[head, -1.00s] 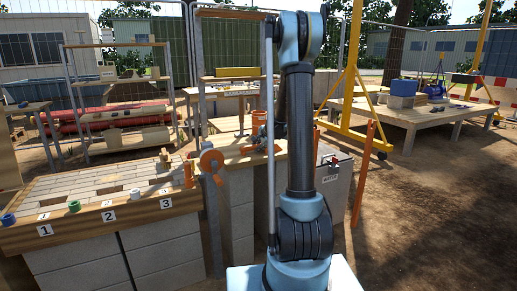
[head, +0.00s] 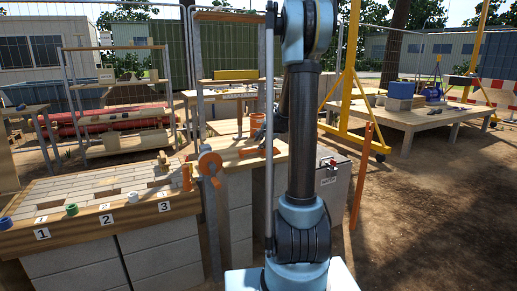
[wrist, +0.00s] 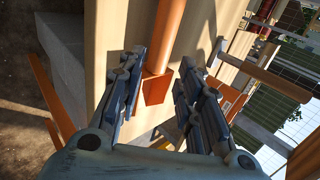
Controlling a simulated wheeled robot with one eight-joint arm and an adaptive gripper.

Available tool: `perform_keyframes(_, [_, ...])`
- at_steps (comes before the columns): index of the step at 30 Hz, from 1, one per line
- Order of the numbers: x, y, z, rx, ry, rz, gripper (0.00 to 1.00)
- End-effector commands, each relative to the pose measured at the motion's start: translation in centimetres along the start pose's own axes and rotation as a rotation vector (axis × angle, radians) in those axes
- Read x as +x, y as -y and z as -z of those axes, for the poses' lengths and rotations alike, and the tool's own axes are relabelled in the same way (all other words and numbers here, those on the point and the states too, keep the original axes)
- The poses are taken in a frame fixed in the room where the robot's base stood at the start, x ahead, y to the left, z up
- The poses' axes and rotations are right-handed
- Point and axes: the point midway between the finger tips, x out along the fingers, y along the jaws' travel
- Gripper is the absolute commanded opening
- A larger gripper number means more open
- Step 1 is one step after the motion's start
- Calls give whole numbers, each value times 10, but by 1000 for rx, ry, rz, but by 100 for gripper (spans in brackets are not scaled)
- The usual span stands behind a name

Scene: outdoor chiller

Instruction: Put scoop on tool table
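An orange object that looks like the scoop (head: 262,152) lies on the wooden bench top left of my arm, partly hidden by it. In the wrist view an orange piece with a long shaft and a flat end (wrist: 155,90) shows between the fingers; I cannot tell for sure that it is the scoop. My gripper (wrist: 158,82) is open, its dark fingers apart on either side of that piece, with no clear grip. In the head view the gripper is hidden behind my arm. A low wooden table (head: 425,118) at the right and a back table (head: 190,94) carry items; which is the tool table is unclear.
An orange cup (head: 257,121) stands on the bench. A numbered brick-topped bench (head: 120,228) is at the left. A grey cabinet (head: 332,185), an orange post (head: 361,175) and a yellow frame (head: 345,100) stand to the right. Dirt ground at the right front is open.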

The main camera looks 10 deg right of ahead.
Motion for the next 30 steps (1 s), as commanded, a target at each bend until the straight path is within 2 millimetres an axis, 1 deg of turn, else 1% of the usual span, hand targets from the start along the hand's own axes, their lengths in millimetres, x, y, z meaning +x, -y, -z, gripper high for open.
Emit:
perform_keyframes(1, [-8, 0, 0, 1, -1, 0, 33])
perform_keyframes(6, [-28, 0, 0, 0, 0, -1, 33])
perform_keyframes(10, [-40, 0, 0, 1, 0, -1, 33])
perform_keyframes(15, [-48, 0, 0, -1, 1, -1, 33])
perform_keyframes(19, [-58, -6, -8, -33, 4, -15, 33])
perform_keyframes(23, [-80, -25, -28, -123, 15, -54, 33])
perform_keyframes(26, [-103, -46, -47, -218, 27, -96, 33])
perform_keyframes(30, [-133, -79, -71, -352, 48, -155, 33])
